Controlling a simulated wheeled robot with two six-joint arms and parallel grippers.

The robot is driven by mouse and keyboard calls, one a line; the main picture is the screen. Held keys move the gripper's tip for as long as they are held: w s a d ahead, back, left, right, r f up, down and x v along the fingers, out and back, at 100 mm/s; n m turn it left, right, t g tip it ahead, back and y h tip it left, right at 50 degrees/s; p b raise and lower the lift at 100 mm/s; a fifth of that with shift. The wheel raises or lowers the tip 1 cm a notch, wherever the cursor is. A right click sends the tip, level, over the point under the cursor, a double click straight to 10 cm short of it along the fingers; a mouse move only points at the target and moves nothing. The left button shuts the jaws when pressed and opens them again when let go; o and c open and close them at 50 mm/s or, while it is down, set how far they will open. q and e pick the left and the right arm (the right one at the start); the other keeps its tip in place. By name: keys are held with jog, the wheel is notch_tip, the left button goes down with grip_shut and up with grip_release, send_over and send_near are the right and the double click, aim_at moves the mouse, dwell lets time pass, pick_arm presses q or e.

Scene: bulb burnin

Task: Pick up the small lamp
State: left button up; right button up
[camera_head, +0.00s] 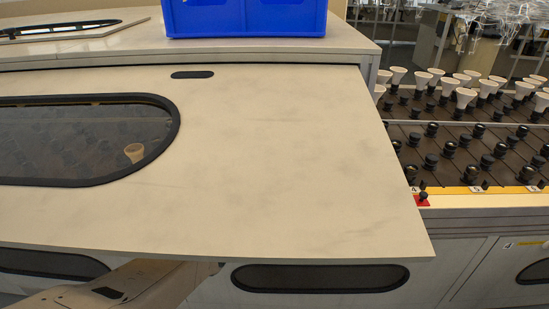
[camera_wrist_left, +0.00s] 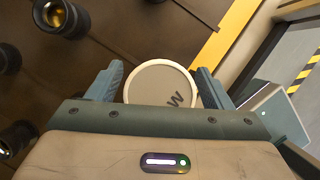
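In the left wrist view a round white lamp face (camera_wrist_left: 160,84) with a dark "W" lies between the two fingers of my left gripper (camera_wrist_left: 160,82). The fingers stand apart, one on each side of the face. I see no clear grip on it, and the lamp's lower part is hidden. In the head view a small pale lamp (camera_head: 133,152) shows through the dark window; I cannot tell if it is the same one. My left arm (camera_head: 130,285) reaches under the beige panel, which hides its gripper. My right gripper is not in view.
The beige panel (camera_head: 290,150) covers most of the head view. A blue crate (camera_head: 245,17) stands behind it. At right, an open board holds several white lamps (camera_head: 398,74) and black sockets (camera_head: 432,161). Dark sockets (camera_wrist_left: 62,17) and a yellow edge strip (camera_wrist_left: 222,43) are near my left gripper.

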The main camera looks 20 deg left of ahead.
pick_arm(q)
jog(key=c, duration=0.9)
jog(key=shift+o, duration=0.2)
jog(key=shift+r, duration=0.1)
